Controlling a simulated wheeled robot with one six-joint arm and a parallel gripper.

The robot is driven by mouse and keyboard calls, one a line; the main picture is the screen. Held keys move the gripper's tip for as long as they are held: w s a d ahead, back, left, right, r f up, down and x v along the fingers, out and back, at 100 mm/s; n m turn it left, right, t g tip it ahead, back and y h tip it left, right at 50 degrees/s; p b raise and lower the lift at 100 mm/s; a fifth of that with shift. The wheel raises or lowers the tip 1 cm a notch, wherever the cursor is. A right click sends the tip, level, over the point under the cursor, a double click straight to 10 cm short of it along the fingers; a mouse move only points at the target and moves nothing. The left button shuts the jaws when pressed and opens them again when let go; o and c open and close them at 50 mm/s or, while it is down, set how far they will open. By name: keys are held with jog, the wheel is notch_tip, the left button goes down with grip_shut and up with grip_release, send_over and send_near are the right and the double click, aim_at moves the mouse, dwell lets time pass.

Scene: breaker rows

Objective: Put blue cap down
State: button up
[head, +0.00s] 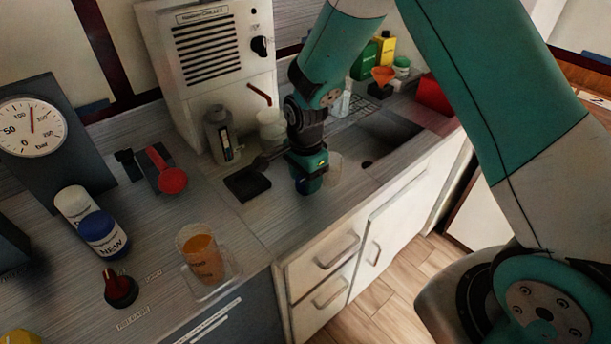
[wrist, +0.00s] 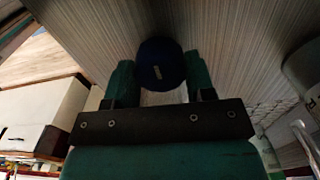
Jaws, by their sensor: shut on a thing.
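The blue cap (wrist: 160,58) is a dark blue round piece with a small pale mark. It sits between the two green fingers of my gripper (wrist: 160,78) in the wrist view. My gripper (head: 309,168) is shut on the cap and points down over the counter in the head view. A little of the cap's blue (head: 309,187) shows below the fingers. I cannot tell whether the cap touches the counter.
A clear cup (head: 333,170) stands close behind my gripper. A black square pad (head: 247,184) lies to its left. The counter's front edge is near.

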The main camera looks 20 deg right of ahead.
jog(key=shift+f, duration=0.1)
jog(key=o, duration=0.9)
jog(key=shift+c, duration=0.2)
notch_tip(320, 180, up, 12)
jog(key=b, duration=0.2)
jog(key=s+a+r+n+y, duration=0.1)
jog(key=s+r+n, duration=0.2)
jog(key=s+n, duration=0.4)
jog(key=s+a+r+n+y, duration=0.1)
jog(key=s+a+r+n, duration=0.1)
jog(key=s+r+n, duration=0.2)
jog(key=s+a+r+n+y, duration=0.2)
jog(key=s+r+n, duration=0.1)
jog(key=s+n, duration=0.8)
jog(key=s, duration=0.2)
jog(key=shift+s+a+r, duration=0.25)
jog(key=shift+s, duration=0.1)
